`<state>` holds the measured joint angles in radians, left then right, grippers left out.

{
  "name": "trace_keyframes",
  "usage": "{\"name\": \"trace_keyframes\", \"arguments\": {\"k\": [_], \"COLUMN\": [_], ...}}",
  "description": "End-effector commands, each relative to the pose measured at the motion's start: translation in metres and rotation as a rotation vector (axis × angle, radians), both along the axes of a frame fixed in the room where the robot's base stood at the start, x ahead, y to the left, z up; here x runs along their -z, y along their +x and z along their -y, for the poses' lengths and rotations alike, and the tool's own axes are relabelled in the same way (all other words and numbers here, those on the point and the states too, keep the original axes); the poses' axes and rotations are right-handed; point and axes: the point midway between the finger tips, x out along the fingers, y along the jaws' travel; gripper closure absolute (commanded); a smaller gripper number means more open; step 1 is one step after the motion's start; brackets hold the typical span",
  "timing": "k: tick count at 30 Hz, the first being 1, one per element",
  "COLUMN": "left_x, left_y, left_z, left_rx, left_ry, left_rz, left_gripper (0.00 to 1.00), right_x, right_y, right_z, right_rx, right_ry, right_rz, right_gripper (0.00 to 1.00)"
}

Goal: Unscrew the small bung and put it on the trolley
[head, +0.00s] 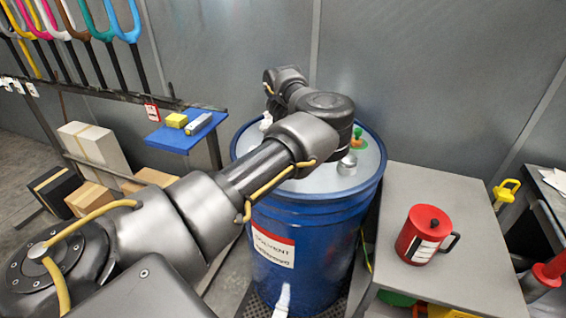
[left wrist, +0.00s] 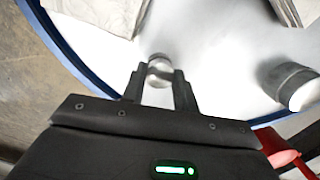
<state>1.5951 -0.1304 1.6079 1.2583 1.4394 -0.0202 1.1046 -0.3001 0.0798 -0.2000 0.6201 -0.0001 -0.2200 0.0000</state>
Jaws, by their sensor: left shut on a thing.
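The blue drum (head: 300,235) stands in the middle of the head view with a pale lid (head: 312,183). My left arm reaches over it. In the left wrist view my left gripper (left wrist: 160,80) is shut on the small bung (left wrist: 158,67), a small silvery round piece above the pale lid. I cannot tell whether it is still seated. In the head view my arm hides the small bung and the fingertips. A larger silver cap (left wrist: 290,85) stands on the lid; a silver cap (head: 347,165) also shows in the head view. The grey trolley (head: 465,215) is right of the drum.
A red can (head: 424,235) with a black handle stands on the trolley top, with bare room around it. A blue shelf (head: 172,138) with a yellow block is at left. An orange and green fitting (head: 357,138) is on the lid. Boxes (head: 92,145) stand at left.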

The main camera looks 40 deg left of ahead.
Motion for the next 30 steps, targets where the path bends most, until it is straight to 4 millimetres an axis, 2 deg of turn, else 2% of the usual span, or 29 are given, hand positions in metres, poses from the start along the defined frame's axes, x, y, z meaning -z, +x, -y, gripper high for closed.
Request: {"name": "trace_keyframes", "arguments": {"k": [1, 6, 17, 24, 30], "left_x": [0.0025, 0.0001, -0.0003, -0.0007, -0.0009], "left_y": [0.0005, 0.0005, 0.0003, 0.001, 0.0005], "left_z": [-0.0026, -0.0026, -0.0027, -0.0024, -0.0026], "left_rx": [-0.064, -0.224, -0.268, -0.551, -0.648], "left_ry": [0.007, 0.006, 0.006, 0.006, 0.006], "left_rz": [0.003, 0.004, 0.003, 0.004, 0.004], "left_gripper": [0.89, 0.89, 0.89, 0.89, 0.89], "right_x": [0.0075, 0.0106, 0.0114, 0.0172, 0.0168], "right_y": [0.0, 0.0, -0.0001, 0.0, -0.0001], "right_z": [0.0, 0.0001, 0.0, 0.0001, 0.0001], "right_rx": [0.0, 0.0, 0.0, 0.0, 0.0], "right_ry": [0.0, 0.0, 0.0, 0.0, 0.0], "right_rz": [0.0, 0.0, 0.0, 0.0, 0.0], "right_gripper": [1.0, 1.0, 1.0, 1.0, 1.0]}}
